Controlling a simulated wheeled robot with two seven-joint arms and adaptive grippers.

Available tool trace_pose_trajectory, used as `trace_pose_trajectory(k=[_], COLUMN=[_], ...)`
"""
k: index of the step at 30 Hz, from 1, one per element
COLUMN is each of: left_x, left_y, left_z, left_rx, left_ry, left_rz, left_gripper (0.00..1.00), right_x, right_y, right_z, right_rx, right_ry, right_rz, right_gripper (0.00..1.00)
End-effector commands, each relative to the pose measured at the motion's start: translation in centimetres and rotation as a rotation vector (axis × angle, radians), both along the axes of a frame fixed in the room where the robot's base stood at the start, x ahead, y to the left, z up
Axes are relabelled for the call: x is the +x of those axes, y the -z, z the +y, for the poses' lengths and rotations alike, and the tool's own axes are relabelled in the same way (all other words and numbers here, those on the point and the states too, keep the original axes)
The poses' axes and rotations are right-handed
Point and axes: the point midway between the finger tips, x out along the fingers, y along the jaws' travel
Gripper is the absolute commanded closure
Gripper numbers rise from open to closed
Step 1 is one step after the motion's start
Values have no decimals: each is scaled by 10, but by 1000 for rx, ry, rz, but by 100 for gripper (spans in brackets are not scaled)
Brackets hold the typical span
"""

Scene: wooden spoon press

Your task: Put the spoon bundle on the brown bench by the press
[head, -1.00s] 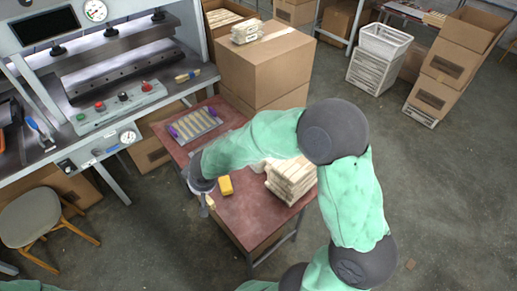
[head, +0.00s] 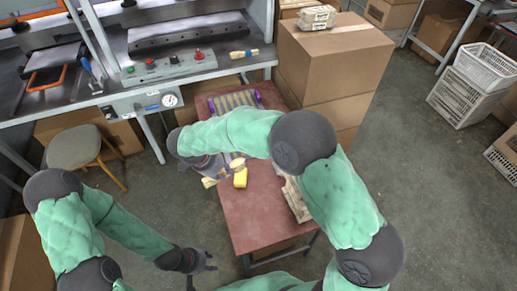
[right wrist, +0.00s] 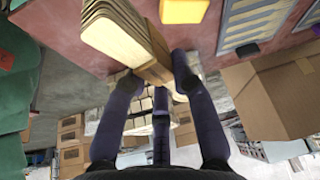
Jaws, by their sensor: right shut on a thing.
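The spoon bundle (right wrist: 125,32), pale wooden spoons with a brown band, is in my right gripper (right wrist: 155,85). The fingers are closed around it near the band. In the head view the bundle (head: 209,182) shows only in part below my right gripper (head: 212,168), at the left edge of the reddish-brown bench (head: 245,215). I cannot tell whether it touches the bench. The press (head: 190,35) stands behind the bench to the left. My left gripper (head: 202,272) is empty, its fingers spread, low in front of the bench and left of it.
A yellow block (head: 240,179) lies on the bench beside the bundle. A tray with purple handles (head: 236,99) lies at the back. A pale stack (head: 296,203) is partly hidden by my right arm. Cardboard boxes (head: 330,65) stand behind right; a stool (head: 74,147) stands left.

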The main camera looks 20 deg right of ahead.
Motion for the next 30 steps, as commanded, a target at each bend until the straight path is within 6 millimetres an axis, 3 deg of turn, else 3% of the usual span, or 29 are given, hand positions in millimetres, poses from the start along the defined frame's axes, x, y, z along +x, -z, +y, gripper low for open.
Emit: trace_pose_trajectory(k=[3, 9, 22, 30], left_x=[0, 0, 0, 0], left_y=[10, 15, 40, 55], left_z=[0, 0, 0, 0], left_rx=[0, 0, 0, 0], left_ry=[0, 1, 0, 1], left_rz=[0, 0, 0, 0], left_gripper=[60, 60, 60, 60], right_x=[-7, -17, -72, -94], right_y=[7, 10, 49, 89], right_z=[24, 34, -31, -57], right_rx=[1, 1, 1, 1], right_ry=[150, 258, 264, 261], right_rz=[-2, -4, -3, -2], right_gripper=[100, 100, 100, 100])
